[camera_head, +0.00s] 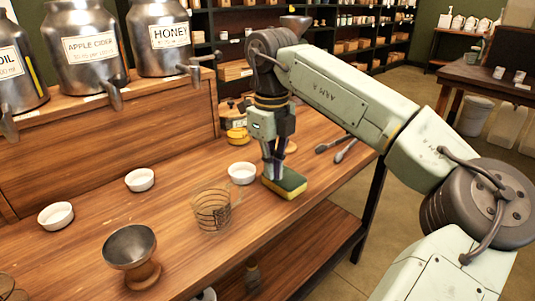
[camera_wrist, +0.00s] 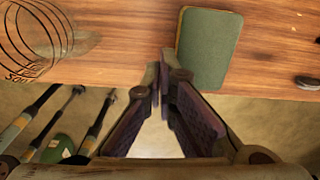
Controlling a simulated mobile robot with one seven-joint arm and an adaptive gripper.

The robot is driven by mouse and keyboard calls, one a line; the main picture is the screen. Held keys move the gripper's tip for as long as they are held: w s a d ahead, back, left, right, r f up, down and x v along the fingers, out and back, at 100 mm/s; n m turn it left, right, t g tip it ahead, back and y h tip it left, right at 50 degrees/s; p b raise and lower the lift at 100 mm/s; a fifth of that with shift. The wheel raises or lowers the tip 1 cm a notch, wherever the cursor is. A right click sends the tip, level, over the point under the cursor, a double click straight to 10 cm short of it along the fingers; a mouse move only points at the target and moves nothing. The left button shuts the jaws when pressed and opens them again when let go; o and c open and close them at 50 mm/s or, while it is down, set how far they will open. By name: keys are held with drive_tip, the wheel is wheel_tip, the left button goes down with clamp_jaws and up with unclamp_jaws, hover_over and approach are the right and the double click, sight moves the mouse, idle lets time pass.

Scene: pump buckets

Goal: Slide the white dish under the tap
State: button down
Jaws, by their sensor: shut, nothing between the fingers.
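Three small white dishes show in the head view: one at the left (camera_head: 55,216), one in the middle (camera_head: 140,181) and one (camera_head: 241,173) just left of my gripper. Three steel dispensers stand on a raised wooden shelf behind, with an apple cider tap (camera_head: 114,95), a honey tap (camera_head: 196,72) and an oil tap (camera_head: 9,126). My gripper (camera_head: 271,178) points down at the right end of the counter, shut and empty, by a green and yellow sponge (camera_head: 287,184). The shut fingertips also show in the wrist view (camera_wrist: 160,78), where no white dish appears.
A glass measuring jug (camera_head: 211,212) and a metal funnel-like cup on a wooden base (camera_head: 130,247) stand towards the counter's front. The sponge (camera_wrist: 208,48) lies near the counter edge in the wrist view. Bare counter lies between the left and middle dishes.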

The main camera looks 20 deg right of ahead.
sight(270, 198)
wheel_tip(270, 198, down, 6)
drive_tip(key=shift+r, duration=0.15)
drive_tip(key=w, duration=0.1)
drive_tip(key=w+a+p, duration=0.1)
drive_tip(key=w, duration=0.1)
drive_tip(key=shift+w+a+r, duration=0.15)
drive_tip(key=shift+a+r, duration=0.05)
drive_tip(key=shift+a, duration=0.1)
drive_tip(key=shift+w+a, duration=0.1)
drive_tip(key=shift+w, duration=0.15)
drive_tip(key=w+a+p, duration=0.2)
drive_tip(key=w, duration=0.2)
drive_tip(key=w+a+p, duration=0.2)
drive_tip(key=w, duration=0.3)
drive_tip(key=w+a+p, duration=0.2)
drive_tip(key=w, duration=0.2)
drive_tip(key=shift+w+a+r, duration=0.1)
drive_tip(key=shift+w, duration=0.05)
drive_tip(key=shift+w+a, duration=0.1)
drive_tip(key=shift+w, duration=0.2)
drive_tip(key=shift+s+f, duration=0.1)
drive_tip(key=shift+f, duration=0.1)
